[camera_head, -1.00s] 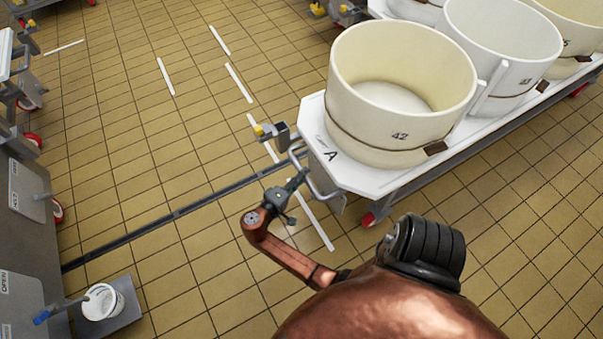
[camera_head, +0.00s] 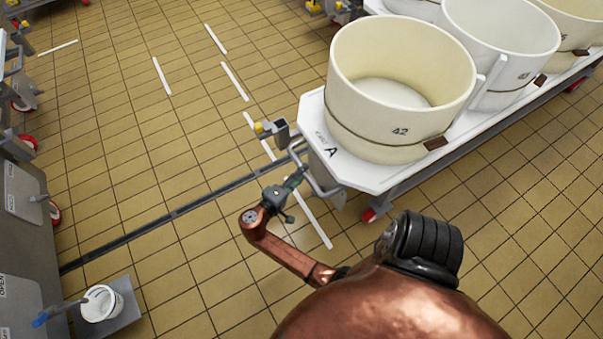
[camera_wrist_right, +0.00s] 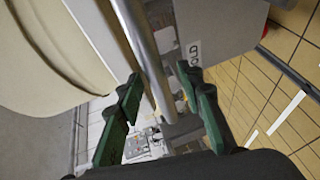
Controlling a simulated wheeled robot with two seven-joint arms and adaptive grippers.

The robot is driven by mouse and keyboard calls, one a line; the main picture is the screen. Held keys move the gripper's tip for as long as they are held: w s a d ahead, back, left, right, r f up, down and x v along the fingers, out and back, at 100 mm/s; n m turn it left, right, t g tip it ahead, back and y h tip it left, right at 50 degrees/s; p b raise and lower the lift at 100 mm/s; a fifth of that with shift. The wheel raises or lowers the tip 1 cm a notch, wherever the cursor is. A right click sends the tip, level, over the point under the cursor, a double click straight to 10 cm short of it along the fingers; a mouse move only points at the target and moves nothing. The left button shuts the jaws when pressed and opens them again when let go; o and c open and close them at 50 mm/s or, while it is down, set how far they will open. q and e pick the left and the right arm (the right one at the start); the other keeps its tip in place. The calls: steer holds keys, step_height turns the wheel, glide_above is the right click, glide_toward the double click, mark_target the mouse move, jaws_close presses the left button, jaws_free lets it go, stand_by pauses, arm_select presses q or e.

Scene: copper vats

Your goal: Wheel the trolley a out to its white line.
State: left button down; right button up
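Trolley A (camera_head: 316,148) is a white-topped cart marked "A", with a metal end handle (camera_head: 318,182) facing left. My right gripper (camera_head: 297,177) is at this handle. In the right wrist view the handle bar (camera_wrist_right: 147,52) runs between the green fingers of my right gripper (camera_wrist_right: 160,86). The fingers stand apart, with gaps beside the bar, so they are not closed on it. A long white floor line (camera_head: 312,217) passes by and partly under the trolley's handle end. Which line belongs to trolley A is not marked. My left gripper is not in view.
Cream vat 42 (camera_head: 398,105) and other vats stand on the trolley. More white lines (camera_head: 234,81) mark the open tiled floor at left. A floor drain (camera_head: 170,216) crosses it. Grey machines (camera_head: 22,215) and a white bucket (camera_head: 101,303) are at the left edge.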

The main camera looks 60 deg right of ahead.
steer(key=v, duration=0.7)
steer(key=shift+a, duration=0.2)
